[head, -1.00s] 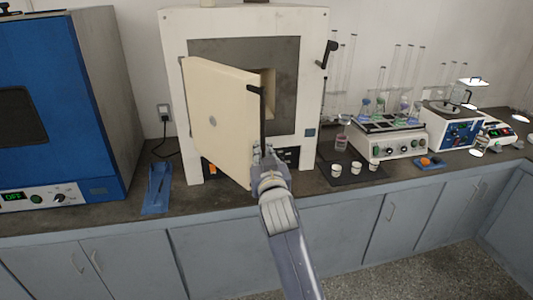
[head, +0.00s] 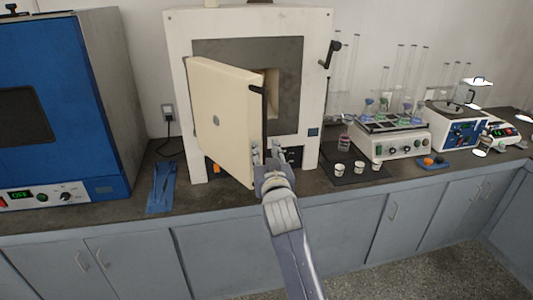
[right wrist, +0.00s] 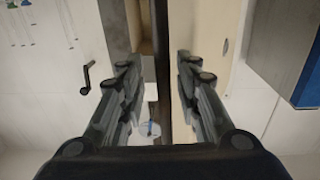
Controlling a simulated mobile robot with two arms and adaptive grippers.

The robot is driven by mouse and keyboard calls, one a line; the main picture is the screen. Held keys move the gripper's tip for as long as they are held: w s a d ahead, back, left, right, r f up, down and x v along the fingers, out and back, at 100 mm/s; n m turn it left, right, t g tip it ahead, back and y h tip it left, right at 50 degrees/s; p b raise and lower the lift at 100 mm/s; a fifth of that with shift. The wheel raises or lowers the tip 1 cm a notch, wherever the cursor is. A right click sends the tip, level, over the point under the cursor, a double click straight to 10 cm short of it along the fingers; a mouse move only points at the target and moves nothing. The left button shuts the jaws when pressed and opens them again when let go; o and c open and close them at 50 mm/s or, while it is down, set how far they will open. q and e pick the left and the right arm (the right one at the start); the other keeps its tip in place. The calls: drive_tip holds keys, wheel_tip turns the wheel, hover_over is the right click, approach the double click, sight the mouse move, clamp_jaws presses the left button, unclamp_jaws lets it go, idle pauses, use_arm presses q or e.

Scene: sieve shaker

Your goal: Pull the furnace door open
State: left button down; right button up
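The furnace (head: 183,125) stands on the counter with its cream door (head: 215,120) swung partly open towards me, showing the dark chamber front and opening. The dark door handle (head: 258,90) is a bar at the door's free edge. My right gripper (head: 268,155) is low beside that edge with its fingers spread. In the right wrist view, the handle bar (right wrist: 161,60) runs between the two fingers, with a visible gap on both sides. The cream door (right wrist: 210,55) is beyond the right finger there. My left gripper is not in view.
A blue oven (head: 50,110) stands at left, with a blue tray (head: 160,188) on the counter beside it. Small white crucibles (head: 340,169) on a dark mat, a glassware-loaded shaker (head: 390,143) and other instruments are at right. A latch lever (head: 331,53) is on the furnace's right side.

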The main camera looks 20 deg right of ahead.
wheel_tip(320, 180, up, 10)
idle(0.4)
drive_tip(key=shift+d, duration=0.1)
drive_tip(key=shift+c, duration=0.6)
